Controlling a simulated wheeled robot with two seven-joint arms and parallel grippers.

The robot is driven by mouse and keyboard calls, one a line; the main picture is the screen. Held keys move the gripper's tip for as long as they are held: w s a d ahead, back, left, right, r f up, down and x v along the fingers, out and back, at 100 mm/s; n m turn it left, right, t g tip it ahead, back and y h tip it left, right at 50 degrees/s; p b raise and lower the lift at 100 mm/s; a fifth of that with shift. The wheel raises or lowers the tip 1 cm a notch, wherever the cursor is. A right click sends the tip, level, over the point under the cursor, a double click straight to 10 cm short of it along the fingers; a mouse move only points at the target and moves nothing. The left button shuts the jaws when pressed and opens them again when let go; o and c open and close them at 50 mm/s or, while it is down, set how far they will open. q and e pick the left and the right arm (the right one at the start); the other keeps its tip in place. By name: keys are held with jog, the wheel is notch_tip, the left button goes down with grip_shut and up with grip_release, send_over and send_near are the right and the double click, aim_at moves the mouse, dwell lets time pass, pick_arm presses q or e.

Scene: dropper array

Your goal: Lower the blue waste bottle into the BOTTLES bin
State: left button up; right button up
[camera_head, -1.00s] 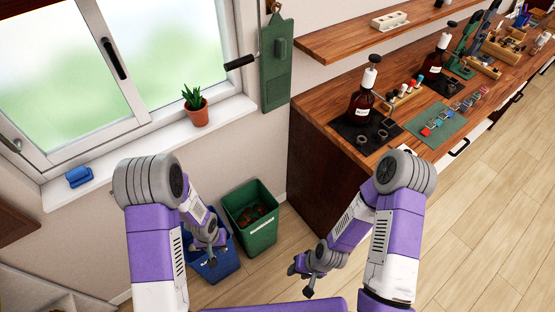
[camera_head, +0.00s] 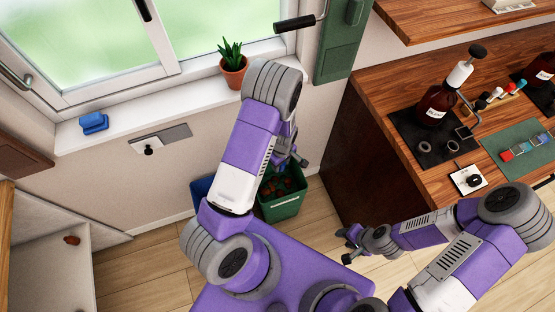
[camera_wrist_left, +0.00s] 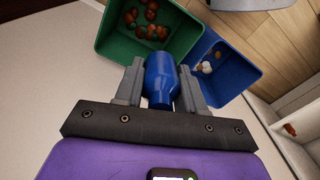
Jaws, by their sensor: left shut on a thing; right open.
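My left gripper (camera_wrist_left: 161,88) is shut on the blue bottle (camera_wrist_left: 159,76), which points away from the wrist between the two fingers. In the head view, my left gripper (camera_head: 297,158) hangs above the green bin (camera_head: 283,208), and the bottle is not clear there. The green bin also shows in the left wrist view (camera_wrist_left: 184,43), with several brown things inside. The blue bin (camera_wrist_left: 233,73) stands beside it, holding a few pale and brown pieces. In the head view, my arm mostly hides the blue bin (camera_head: 201,187). No bin label is readable. My right gripper (camera_head: 349,242) is open and empty.
A potted plant (camera_head: 232,65) and a blue object (camera_head: 93,123) sit on the windowsill. The wooden bench (camera_head: 385,182) with a brown bottle (camera_head: 436,104) stands to the right of the bins. Floor is clear between the bins and my right gripper.

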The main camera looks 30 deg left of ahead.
pick_arm(q)
jog(key=w+a+f+n+b, duration=0.1)
jog(key=f+n+b, duration=0.5)
jog(key=f, duration=0.1)
jog(key=w+a+f+n+b, duration=0.2)
jog(key=f+n+b, duration=0.4)
jog(key=f, duration=0.1)
jog(key=shift+w+a+f+n, duration=0.15)
jog(key=shift+a+f+n, duration=0.15)
jog(key=shift+n, duration=0.1)
dwell(0.5)
jog(key=shift+f+b, duration=2.1)
jog(key=shift+f, duration=7.75)
jog(key=shift+f, duration=0.85)
